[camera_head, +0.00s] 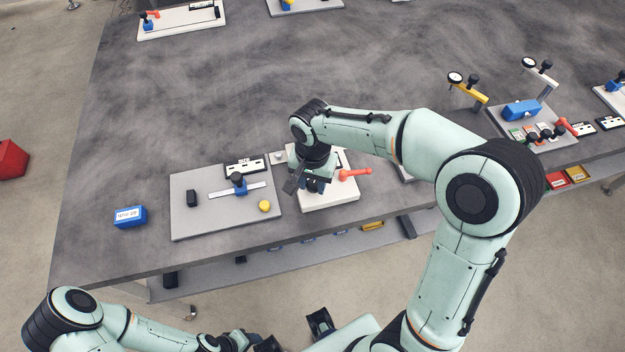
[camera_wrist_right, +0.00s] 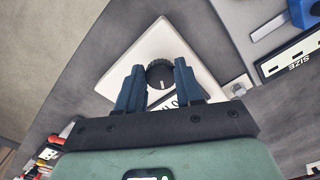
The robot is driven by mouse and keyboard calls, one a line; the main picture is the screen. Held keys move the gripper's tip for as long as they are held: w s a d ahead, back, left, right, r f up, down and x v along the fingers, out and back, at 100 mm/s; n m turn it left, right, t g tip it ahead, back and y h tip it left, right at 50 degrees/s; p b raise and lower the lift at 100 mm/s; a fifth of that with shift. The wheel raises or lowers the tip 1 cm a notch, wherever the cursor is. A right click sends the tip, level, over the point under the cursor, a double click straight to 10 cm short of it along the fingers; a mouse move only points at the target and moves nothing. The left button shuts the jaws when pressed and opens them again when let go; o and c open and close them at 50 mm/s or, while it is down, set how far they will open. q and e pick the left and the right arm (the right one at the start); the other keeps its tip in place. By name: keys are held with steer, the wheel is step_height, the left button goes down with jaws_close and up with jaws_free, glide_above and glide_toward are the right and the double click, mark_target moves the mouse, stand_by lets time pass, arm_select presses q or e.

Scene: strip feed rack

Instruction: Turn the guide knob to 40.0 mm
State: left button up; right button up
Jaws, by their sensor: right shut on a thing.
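The black guide knob (camera_wrist_right: 161,75) has a pale pointer line and stands on a white plate (camera_wrist_right: 190,40). The same white plate (camera_head: 335,197) shows in the head view, with the knob mostly hidden under my right wrist. My right gripper (camera_wrist_right: 158,78) is shut on the knob, one blue finger on either side of it. In the head view my right gripper (camera_head: 310,185) points down over the plate. A dark label (camera_wrist_right: 166,101) with pale markings is partly covered by the gripper; I cannot read its value. My left gripper (camera_head: 243,342) is low at the bottom edge, its jaws unclear.
A red-orange lever (camera_head: 355,174) sticks out at the right of the white plate. To the left is a grey board (camera_head: 188,222) with a blue slider (camera_head: 240,185), a yellow ball (camera_head: 264,206) and a SIZE display (camera_head: 245,167). A blue box (camera_head: 130,216) stands further left.

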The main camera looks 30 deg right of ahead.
mark_target(316, 185)
steer(key=n, duration=0.6)
steer(key=shift+d, duration=0.2)
arm_select(q)
steer(key=shift+w+r+p, duration=0.35)
steer(key=shift+r+p, duration=0.15)
steer(key=shift+r, duration=0.15)
arm_select(e)
steer(key=n, duration=0.6)
steer(key=shift+d, duration=0.15)
steer(key=shift+n, duration=0.3)
steer(key=o, duration=1)
arm_select(q)
steer(key=shift+w+r+p, duration=0.35)
steer(key=shift+r+p, duration=0.1)
steer(key=shift+r, duration=0.1)
steer(key=shift+w+r+p, duration=0.35)
steer(key=shift+r+p, duration=0.05)
steer(key=shift+r, duration=0.15)
arm_select(e)
step_height(316, 185, up, 14)
steer(key=shift+f, duration=0.25)
